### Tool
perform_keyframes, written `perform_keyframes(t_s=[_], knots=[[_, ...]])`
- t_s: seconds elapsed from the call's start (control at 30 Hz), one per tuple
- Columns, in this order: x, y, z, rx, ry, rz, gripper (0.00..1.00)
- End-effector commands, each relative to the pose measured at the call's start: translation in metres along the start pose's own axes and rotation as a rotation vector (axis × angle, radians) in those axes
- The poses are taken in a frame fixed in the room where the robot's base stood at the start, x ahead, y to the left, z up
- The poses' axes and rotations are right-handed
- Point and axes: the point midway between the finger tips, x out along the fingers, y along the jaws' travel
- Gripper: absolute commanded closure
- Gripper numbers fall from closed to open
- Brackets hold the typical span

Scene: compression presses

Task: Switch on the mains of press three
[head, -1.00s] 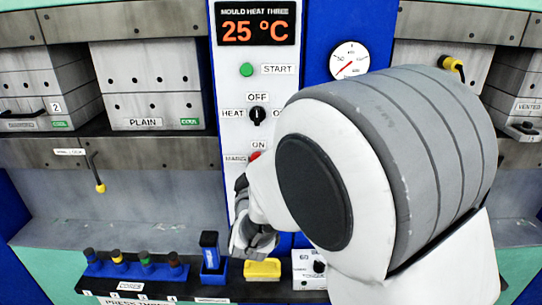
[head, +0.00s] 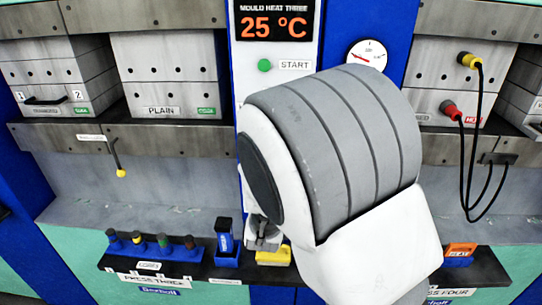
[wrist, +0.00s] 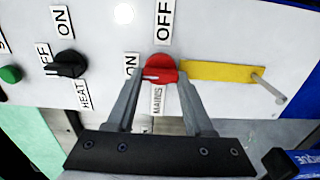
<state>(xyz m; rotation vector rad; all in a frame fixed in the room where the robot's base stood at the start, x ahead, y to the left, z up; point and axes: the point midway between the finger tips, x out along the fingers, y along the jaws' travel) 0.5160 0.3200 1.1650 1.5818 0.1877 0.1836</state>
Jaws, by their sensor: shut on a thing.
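The red mains knob (wrist: 161,68) is on the white panel of press three in the wrist view, between the two fingers of my gripper (wrist: 159,80). The fingers are shut on it. Its white mark points left in that view, towards the ON label (wrist: 131,65). The OFF label (wrist: 164,22) is above it and the MAINS label (wrist: 158,100) below. In the head view my arm hides the knob. Part of my gripper (head: 262,232) shows low in front of the panel there. The display (head: 275,22) reads 25 °C under MOULD HEAT THREE.
A black heat knob (wrist: 69,64) and a green start button (wrist: 9,74) sit along the panel. A yellow strip (wrist: 215,72) with a metal pin lies beside the mains knob. Coloured plugs (head: 163,241) and a yellow block (head: 272,257) stand on the shelf below.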

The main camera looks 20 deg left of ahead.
Motion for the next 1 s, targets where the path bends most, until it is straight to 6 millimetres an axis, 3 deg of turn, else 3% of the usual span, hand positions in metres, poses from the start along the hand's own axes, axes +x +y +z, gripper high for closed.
perform_keyframes(t_s=[0.57,0.6,0.77,1.0], knots=[[0.0004,0.0015,-0.0007,-0.036,0.001,0.004,1.00],[0.0004,0.0015,-0.0007,-0.035,0.001,0.004,0.46],[0.0003,0.0010,-0.0005,-0.035,0.001,0.003,0.18],[0.0001,0.0003,-0.0002,-0.034,0.000,0.001,0.18]])
